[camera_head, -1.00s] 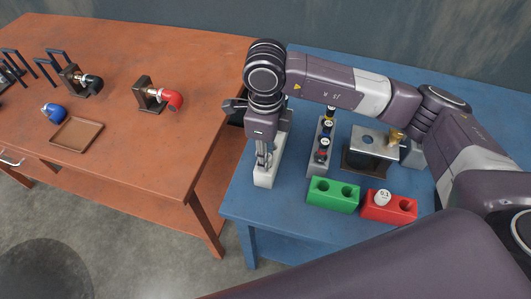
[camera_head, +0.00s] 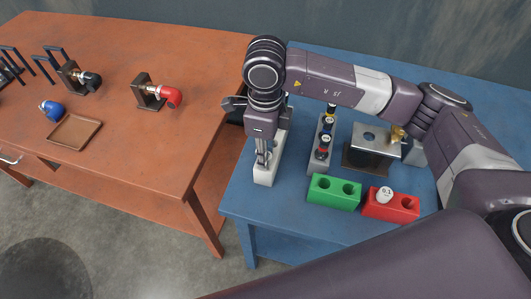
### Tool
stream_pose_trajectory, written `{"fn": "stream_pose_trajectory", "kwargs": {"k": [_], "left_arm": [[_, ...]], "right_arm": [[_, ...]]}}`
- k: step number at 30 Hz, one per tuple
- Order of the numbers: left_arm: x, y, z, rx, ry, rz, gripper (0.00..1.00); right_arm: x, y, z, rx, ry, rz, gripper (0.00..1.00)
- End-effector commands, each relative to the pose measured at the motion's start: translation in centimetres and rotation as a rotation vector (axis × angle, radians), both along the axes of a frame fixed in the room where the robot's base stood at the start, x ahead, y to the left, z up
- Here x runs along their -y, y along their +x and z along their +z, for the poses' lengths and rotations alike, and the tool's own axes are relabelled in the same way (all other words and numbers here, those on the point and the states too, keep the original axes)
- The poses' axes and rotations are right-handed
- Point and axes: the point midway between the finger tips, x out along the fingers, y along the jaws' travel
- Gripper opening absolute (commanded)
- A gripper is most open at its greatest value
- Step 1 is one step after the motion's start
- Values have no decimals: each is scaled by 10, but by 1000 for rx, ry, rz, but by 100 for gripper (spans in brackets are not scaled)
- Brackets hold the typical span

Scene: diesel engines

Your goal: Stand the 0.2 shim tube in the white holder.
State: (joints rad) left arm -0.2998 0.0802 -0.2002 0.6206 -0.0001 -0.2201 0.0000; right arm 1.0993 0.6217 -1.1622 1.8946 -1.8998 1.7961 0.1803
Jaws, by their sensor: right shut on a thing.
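The white holder (camera_head: 265,176) is a long narrow block near the left edge of the blue table. My right gripper (camera_head: 263,158) points down over the holder, its fingers close above or at its top. It is shut on a thin thing that is mostly hidden between the fingers, probably the shim tube; no 0.2 label can be read. I cannot tell whether that thing is inside a hole of the holder. My left gripper is not in view.
A grey rack (camera_head: 315,168) with dark, labelled tubes stands right of the holder. A green block (camera_head: 333,197) with two empty holes and a red block (camera_head: 405,212) with a white 0.1 tube (camera_head: 385,195) stand at the front. A metal fixture (camera_head: 373,150) is behind.

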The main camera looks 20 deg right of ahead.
Motion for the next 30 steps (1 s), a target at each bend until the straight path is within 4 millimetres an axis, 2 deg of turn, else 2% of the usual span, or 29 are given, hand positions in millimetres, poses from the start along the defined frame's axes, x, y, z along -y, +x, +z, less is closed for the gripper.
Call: {"fn": "stream_pose_trajectory", "kwargs": {"k": [6,7,12,18,21,30], "left_arm": [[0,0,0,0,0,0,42],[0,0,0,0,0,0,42],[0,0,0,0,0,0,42],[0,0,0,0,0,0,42],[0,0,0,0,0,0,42],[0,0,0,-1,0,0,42]], "right_arm": [[0,0,0,1,1,0,0],[0,0,0,1,1,0,25],[0,0,0,1,1,0,42],[0,0,0,0,0,0,43],[0,0,0,0,0,0,54],[0,0,1,0,0,0,54]]}}
